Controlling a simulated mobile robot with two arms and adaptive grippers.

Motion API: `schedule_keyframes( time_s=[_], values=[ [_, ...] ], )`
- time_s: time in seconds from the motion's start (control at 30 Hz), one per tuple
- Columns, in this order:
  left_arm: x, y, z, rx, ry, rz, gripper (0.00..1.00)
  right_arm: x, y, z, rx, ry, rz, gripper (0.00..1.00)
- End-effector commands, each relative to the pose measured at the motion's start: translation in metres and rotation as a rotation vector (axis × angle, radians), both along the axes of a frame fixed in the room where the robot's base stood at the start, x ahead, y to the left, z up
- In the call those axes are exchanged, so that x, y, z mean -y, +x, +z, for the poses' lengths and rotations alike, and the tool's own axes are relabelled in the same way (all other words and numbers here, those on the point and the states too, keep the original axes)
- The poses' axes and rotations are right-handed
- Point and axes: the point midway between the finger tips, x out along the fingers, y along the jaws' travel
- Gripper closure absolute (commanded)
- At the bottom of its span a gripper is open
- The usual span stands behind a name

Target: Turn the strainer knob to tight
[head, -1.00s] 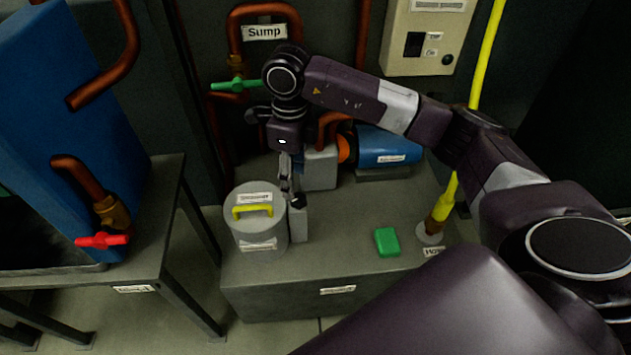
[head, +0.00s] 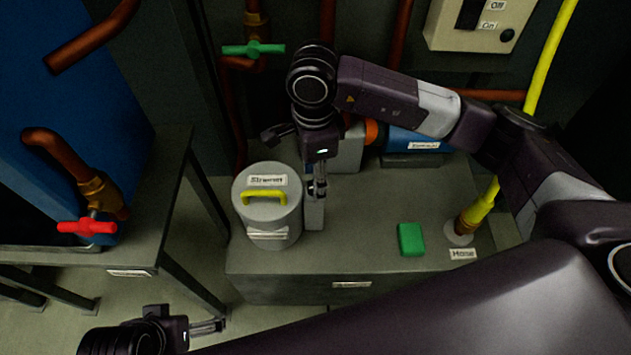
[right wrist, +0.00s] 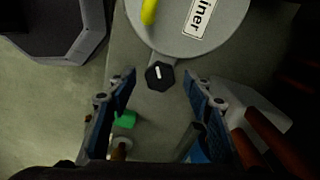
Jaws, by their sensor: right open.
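The strainer is a grey cylinder with a yellow handle on its lid (head: 284,222), at the left end of the grey bench. In the right wrist view its round lid (right wrist: 228,38) is at the top. The strainer knob (right wrist: 160,75) is a small dark hexagonal knob with a white mark, beside the lid. My right gripper (right wrist: 160,82) is open, with a blue-padded finger on each side of the knob's line, apart from it. In the head view this gripper (head: 318,190) points down right of the strainer. My left gripper (head: 207,328) is low at the left; its opening is unclear.
A green block (head: 411,239) lies on the bench (head: 360,235). A yellow hose (head: 480,212) stands at its right. A blue motor (head: 405,140) is behind. A side table with a red valve (head: 87,227) is at the left. A green valve (head: 253,48) is at the back.

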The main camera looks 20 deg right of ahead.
Motion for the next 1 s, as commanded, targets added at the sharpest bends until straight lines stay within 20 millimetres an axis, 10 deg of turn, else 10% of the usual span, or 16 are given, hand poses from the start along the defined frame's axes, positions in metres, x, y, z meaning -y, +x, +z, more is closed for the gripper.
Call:
schedule_keyframes(
  time_s=[0.47,0.83,1.0],
  values=[
    [-0.001,-0.002,0.005,0.002,0.001,0.000,0.03,0.000,0.000,-0.019,0.001,0.000,-0.001,0.53],
    [-0.001,-0.002,0.005,0.003,0.000,0.000,0.03,0.000,0.000,-0.019,0.001,0.000,-0.001,0.94],
    [-0.001,-0.002,0.004,0.003,0.000,0.000,0.03,0.000,0.000,-0.018,0.001,0.000,-0.010,0.95]
  ],
)
